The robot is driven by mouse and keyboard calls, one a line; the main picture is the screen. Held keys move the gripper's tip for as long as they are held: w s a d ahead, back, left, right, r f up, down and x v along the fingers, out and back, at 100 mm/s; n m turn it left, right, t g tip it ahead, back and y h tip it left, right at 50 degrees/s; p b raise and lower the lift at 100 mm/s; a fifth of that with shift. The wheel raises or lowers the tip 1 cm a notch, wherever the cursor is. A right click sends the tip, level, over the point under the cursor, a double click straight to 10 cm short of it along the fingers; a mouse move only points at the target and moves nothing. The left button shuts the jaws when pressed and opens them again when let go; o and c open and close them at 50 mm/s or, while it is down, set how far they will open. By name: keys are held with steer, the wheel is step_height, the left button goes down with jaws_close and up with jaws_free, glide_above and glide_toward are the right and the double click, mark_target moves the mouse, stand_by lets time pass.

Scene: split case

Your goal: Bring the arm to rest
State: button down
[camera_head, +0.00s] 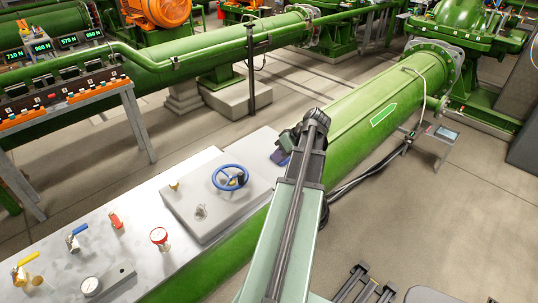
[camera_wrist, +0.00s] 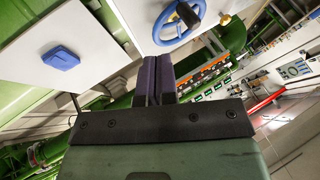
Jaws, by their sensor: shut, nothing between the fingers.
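My gripper (camera_wrist: 158,78) shows in the wrist view with its two dark fingers side by side, shut and empty. In the head view my arm rises from the bottom middle and its far end bends over beside the grey panel; the fingers (camera_head: 281,158) show only as a small dark shape there. The blue handwheel (camera_head: 230,177) stands on a raised plate of the panel, left of my gripper. In the wrist view the handwheel (camera_wrist: 180,24) is above and beyond the fingertips, and I see no contact.
A large green pipe (camera_head: 375,105) runs behind my arm. A console with displays (camera_head: 65,90) stands at the left. The floor at right (camera_head: 450,200) is mostly clear.

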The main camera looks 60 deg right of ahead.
steer(key=shift+s+r, duration=0.1)
steer(key=shift+s, duration=0.05)
steer(key=w+a+f+m+g+h, duration=0.1)
steer(key=w+a+f+m+g, duration=0.15)
steer(key=w+a, duration=0.55)
steer(key=w+a+f+m+g+h, duration=0.1)
steer(key=w+a+g, duration=0.3)
steer(key=a, duration=0.9)
steer(key=w+a+n, duration=0.3)
steer(key=a+n, duration=0.1)
steer(key=a, duration=1)
steer(key=w+a+n+h, duration=0.1)
steer(key=w+a+n, duration=0.2)
steer(key=a, duration=1.1)
steer(key=shift+w+n, duration=0.35)
